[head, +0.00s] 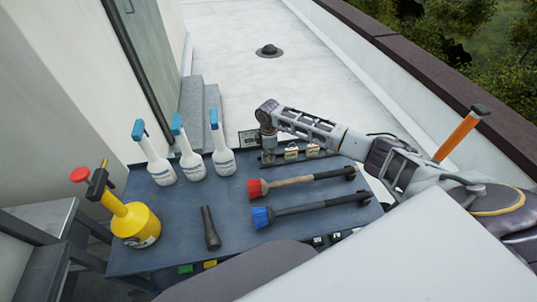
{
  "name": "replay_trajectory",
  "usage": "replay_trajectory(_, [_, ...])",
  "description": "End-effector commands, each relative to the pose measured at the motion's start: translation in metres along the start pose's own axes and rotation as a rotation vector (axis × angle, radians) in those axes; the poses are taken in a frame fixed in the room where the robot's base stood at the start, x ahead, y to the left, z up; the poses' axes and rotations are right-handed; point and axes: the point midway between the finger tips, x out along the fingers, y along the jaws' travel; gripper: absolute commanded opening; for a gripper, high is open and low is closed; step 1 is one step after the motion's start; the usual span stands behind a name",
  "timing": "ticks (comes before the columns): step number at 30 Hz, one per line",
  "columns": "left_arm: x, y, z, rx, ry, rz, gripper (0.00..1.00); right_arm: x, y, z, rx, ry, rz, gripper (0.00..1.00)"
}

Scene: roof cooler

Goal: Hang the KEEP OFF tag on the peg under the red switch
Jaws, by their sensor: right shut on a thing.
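My right gripper (268,158) points down at the back of the blue-grey table, at the left end of a dark rack (325,154). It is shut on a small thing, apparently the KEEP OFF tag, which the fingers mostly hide. Two small pale tags, one (291,153) nearer the gripper and one (312,150) farther right, sit at the rack. Their lettering is too small to read. I cannot make out the red switch or its peg. My left gripper is not in view.
Three white bottles with blue tops (191,160) stand left of the gripper. A red brush (300,181), a blue brush (310,206) and a black torch-like tool (210,228) lie in front. A yellow sprayer (137,225) stands at the left edge. A pale wall rises behind left.

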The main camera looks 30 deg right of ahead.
Motion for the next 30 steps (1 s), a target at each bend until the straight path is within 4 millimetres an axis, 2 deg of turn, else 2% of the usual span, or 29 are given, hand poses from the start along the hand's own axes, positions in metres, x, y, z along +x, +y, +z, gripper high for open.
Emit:
replay_trajectory(5, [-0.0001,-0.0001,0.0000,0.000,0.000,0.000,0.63,0.0033,-0.0001,-0.0003,0.000,0.000,0.000,0.00])
replay_trajectory(6, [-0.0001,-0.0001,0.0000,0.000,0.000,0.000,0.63,0.0034,0.0000,-0.0002,0.000,0.000,0.000,0.17])
replay_trajectory(11, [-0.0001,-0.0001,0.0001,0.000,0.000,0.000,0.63,0.0034,0.0000,-0.0001,0.000,0.000,0.000,0.36])
replay_trajectory(30, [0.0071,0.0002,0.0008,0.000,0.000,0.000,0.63,0.0047,0.0003,0.0005,0.000,0.000,0.001,0.36])
